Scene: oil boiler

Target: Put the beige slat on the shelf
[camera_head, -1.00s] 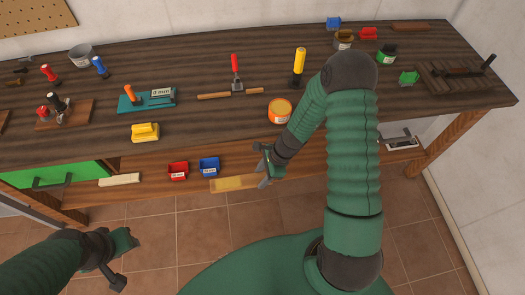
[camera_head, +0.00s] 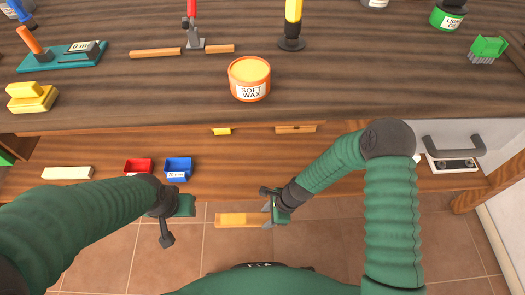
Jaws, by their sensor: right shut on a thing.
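My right gripper (camera_head: 270,209) is shut on the right end of a flat beige slat (camera_head: 238,219) with a yellow-orange stretch along its middle. The slat points left, roughly level, and appears over the floor just in front of the shelf. The shelf (camera_head: 240,165) is the brown board under the workbench top. A paler cream slat (camera_head: 66,173) lies on its left part. My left gripper (camera_head: 178,208) is in front of the shelf, below the blue bin, with nothing seen in it; its finger gap is not clear.
A red bin (camera_head: 138,167) and a blue bin (camera_head: 177,169) stand on the shelf. A yellow block (camera_head: 221,131) and a wooden piece (camera_head: 296,128) show farther back, under the bench edge. The shelf right of the blue bin is clear. A soft wax tin (camera_head: 249,78) stands above.

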